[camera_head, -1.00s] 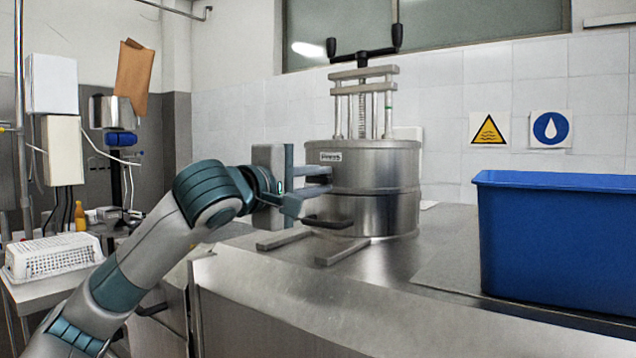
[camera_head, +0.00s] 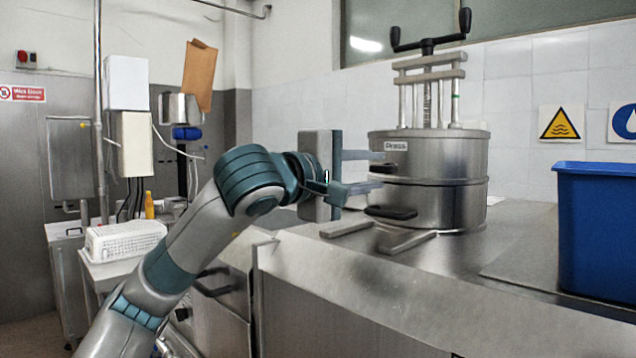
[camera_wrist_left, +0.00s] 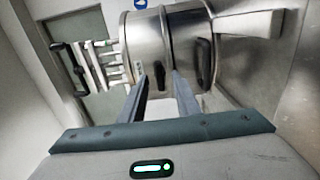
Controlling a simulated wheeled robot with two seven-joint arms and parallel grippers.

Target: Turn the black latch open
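The metal press (camera_head: 455,205) stands on the steel counter, with a drum body and a screw frame on top. The small black latch (camera_head: 383,168) sits on its left side, near the seam under the upper section. My left gripper (camera_head: 379,171) is open at that side, one finger above the latch and one below. In the left wrist view, the latch (camera_wrist_left: 158,74) shows between the tips of my left gripper (camera_wrist_left: 158,80). I cannot tell whether a finger touches it. My right gripper is not in view.
A black handle (camera_head: 390,212) sticks out from the lower drum, just below my fingers. A blue bin (camera_head: 600,230) stands on the counter at right. A white basket (camera_head: 125,240) stands at left. The counter front (camera_head: 400,285) is clear.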

